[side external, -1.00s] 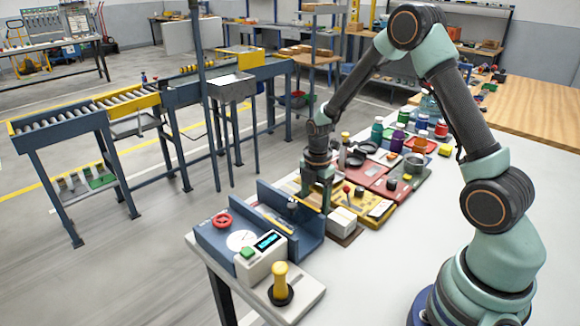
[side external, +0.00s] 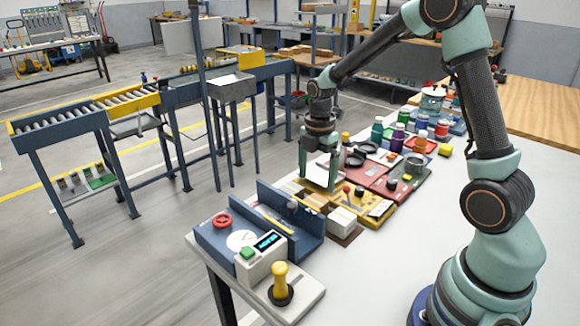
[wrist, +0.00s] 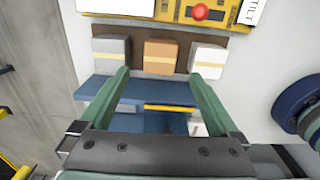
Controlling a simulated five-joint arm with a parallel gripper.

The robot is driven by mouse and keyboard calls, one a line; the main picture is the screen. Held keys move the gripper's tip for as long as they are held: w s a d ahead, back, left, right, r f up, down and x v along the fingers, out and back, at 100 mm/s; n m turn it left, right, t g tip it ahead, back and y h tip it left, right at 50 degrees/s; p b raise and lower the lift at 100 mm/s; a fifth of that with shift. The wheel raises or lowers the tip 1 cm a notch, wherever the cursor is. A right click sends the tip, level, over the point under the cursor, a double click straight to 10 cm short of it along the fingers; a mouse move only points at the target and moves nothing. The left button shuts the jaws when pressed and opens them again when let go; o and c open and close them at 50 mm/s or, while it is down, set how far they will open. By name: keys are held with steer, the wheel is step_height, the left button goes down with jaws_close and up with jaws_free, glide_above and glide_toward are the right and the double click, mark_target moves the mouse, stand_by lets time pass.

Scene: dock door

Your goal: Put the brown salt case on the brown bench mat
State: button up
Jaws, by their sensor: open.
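The brown salt case (wrist: 160,57) sits on the brown bench mat (wrist: 140,31) in the wrist view, between a grey case (wrist: 111,56) and a white case (wrist: 208,60). In the side view the brown case (side external: 318,200) is partly hidden behind other things, and the mat's edge (side external: 352,238) shows beside the white case (side external: 341,221). My gripper (side external: 319,184) is open and empty, above the row of cases. In the wrist view its fingers (wrist: 158,74) are spread wide, apart from the brown case.
A yellow panel (side external: 372,205) with a red knob lies beyond the mat. The blue fixture (side external: 290,225) stands on the near side. Red and grey trays with bottles stand farther back. The white table is clear toward my base.

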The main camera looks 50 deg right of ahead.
steer(key=s+a+r+m+t, duration=0.2)
steer(key=s+a+r+m, duration=0.2)
steer(key=m, duration=0.5)
steer(key=s+a+r+m+t, duration=0.3)
steer(key=s+a+r+m, duration=0.2)
steer(key=s+r+m, duration=0.3)
step_height(320, 180, up, 3)
steer(key=shift+r+m+t, duration=0.1)
steer(key=shift+m+t, duration=0.2)
steer(key=shift+m, duration=0.2)
